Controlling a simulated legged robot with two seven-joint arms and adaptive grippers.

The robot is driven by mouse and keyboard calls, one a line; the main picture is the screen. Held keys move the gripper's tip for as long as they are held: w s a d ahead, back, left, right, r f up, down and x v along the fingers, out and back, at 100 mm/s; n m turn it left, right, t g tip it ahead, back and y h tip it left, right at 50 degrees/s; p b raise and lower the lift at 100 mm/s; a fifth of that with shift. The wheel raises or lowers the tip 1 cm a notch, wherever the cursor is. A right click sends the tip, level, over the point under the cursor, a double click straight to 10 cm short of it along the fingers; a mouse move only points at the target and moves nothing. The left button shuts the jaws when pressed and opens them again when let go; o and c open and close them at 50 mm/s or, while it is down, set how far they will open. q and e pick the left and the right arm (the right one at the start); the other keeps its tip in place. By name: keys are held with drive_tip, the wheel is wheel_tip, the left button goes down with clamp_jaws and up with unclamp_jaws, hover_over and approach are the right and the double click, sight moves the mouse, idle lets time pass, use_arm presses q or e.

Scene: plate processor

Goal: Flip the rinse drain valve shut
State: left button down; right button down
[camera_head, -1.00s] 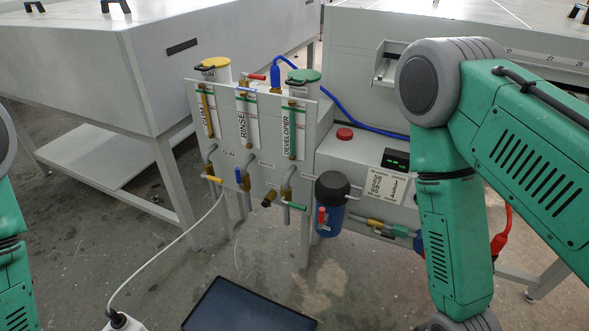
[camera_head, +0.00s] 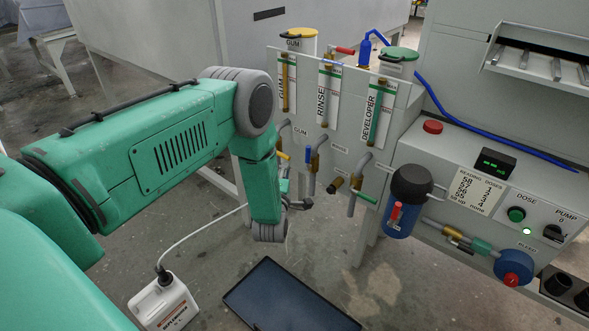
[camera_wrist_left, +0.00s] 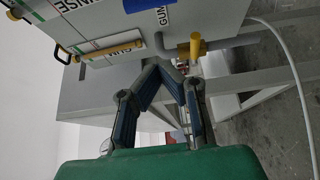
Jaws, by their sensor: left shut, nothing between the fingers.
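The rinse drain valve's blue handle (camera_head: 307,155) stands roughly upright on the rinse pipe, low on the panel in the head view. My left gripper (camera_head: 297,191) is partly hidden behind my forearm, a little below and left of that handle. In the left wrist view its fingers (camera_wrist_left: 159,67) come together at the tips, shut and empty. They point at the panel beside the gum valve's yellow handle (camera_wrist_left: 197,45). I cannot tell whether the fingers touch anything. My right gripper is out of view.
The yellow gum handle (camera_head: 283,155) is left of the blue one, the green developer handle (camera_head: 366,198) right. A blue filter housing (camera_head: 399,218) stands further right. A white jug (camera_head: 164,305) and a dark tray (camera_head: 262,277) are on the floor below.

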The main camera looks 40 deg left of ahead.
sight(308, 157)
use_arm(q)
drive_tip(key=b+x, duration=0.3)
drive_tip(key=x, duration=0.6)
drive_tip(key=d, duration=0.3)
drive_tip(key=shift+w+d+f+b, duration=0.15)
drive_tip(key=shift+d+b, duration=0.25)
drive_tip(key=shift+a, duration=0.1)
